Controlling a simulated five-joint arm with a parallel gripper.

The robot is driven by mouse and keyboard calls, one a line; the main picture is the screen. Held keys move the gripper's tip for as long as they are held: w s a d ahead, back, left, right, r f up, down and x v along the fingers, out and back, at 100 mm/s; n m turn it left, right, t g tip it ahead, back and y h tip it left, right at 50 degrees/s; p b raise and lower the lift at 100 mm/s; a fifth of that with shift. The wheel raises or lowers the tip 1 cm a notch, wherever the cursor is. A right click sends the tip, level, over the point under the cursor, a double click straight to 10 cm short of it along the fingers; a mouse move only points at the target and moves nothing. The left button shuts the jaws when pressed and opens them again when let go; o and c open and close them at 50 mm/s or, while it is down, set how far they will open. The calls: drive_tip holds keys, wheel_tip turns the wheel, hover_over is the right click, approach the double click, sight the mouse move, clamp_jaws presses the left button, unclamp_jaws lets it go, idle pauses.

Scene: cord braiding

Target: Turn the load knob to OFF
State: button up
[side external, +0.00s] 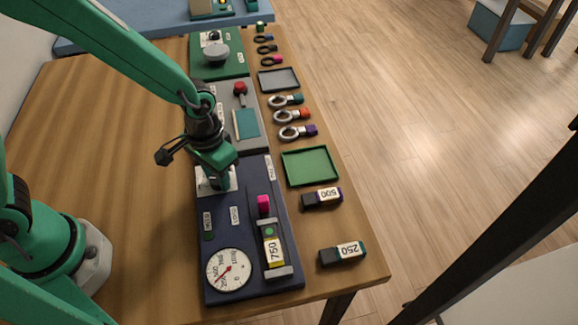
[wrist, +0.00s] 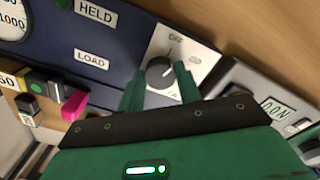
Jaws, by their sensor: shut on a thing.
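The load knob (wrist: 159,73) is a dark round knob on a white plate (wrist: 200,61) in the wrist view. Lettering that looks like OFF sits above it on the plate. A light pointer mark shows on the knob, but I cannot tell exactly which marking it faces. My gripper (wrist: 161,87) has its green fingers on either side of the knob, shut on it. In the side view my gripper (side external: 219,184) reaches down over the white plate (side external: 203,184) at the far end of the dark blue panel (side external: 215,290), and hides the knob.
The panel bears a round dial gauge (side external: 228,269), a magenta piece (side external: 263,205) and a block marked 750 (side external: 273,252). Blocks marked 500 (side external: 322,197) and 250 (side external: 343,254) lie right of it, near a green tray (side external: 322,179). The wooden table left is clear.

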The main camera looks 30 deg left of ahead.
drive_tip(key=n, duration=0.3)
drive_tip(key=shift+r+n, duration=0.1)
drive_tip(key=shift+n, duration=0.2)
idle(0.4)
drive_tip(key=o, duration=1)
drive_tip(key=shift+r, duration=3.9)
wheel_tip(320, 180, up, 7)
